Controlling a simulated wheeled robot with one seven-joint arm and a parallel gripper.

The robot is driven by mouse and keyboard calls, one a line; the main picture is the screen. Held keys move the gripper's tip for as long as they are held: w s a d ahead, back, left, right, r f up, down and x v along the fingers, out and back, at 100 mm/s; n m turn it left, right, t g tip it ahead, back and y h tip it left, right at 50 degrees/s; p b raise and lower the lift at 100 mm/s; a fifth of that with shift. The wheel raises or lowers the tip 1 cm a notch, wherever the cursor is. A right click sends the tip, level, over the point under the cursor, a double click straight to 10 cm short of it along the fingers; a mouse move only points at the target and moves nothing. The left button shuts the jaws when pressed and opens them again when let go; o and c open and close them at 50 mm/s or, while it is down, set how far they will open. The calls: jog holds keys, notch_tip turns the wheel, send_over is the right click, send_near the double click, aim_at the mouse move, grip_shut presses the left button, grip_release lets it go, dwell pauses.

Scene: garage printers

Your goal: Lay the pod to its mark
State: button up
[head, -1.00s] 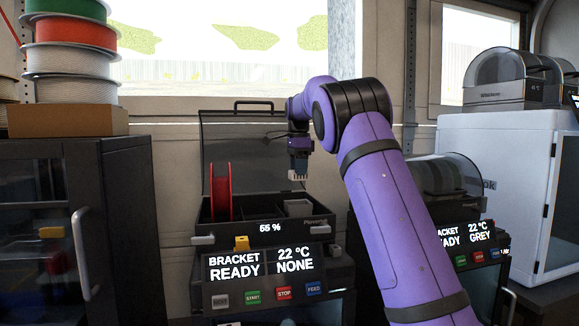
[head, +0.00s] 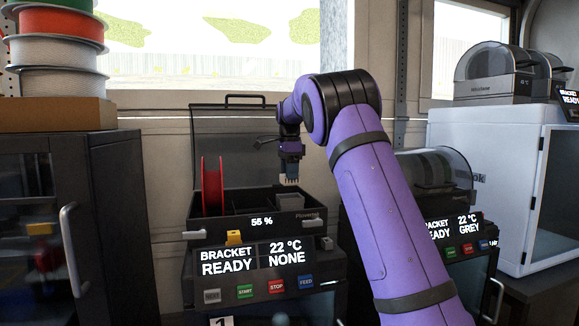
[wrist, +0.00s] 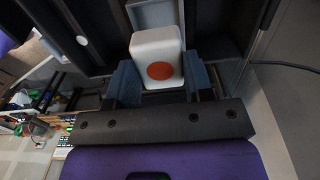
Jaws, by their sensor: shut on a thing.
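The pod (wrist: 158,50) is a white rounded block with an orange dot on its face. In the wrist view it sits between the two blue finger pads of my gripper (wrist: 162,78), which is shut on it. In the head view my gripper (head: 289,178) points down above the open dryer box (head: 215,229), and the pod is too small to make out clearly there. A light grey tray (head: 292,212) is inside the dryer below my gripper. Its pale floor shows just beyond the pod in the wrist view (wrist: 152,12). I cannot make out a separate mark.
The dryer's raised lid (head: 235,150) stands behind my gripper. A red spool (head: 212,187) stands upright in the left part of the dryer. The printer's screen and buttons (head: 258,260) are in front. A second printer with a domed cover (head: 435,172) is to the right.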

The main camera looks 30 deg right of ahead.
jog(key=shift+f, duration=2.35)
jog(key=shift+f, duration=0.5)
jog(key=o, duration=1)
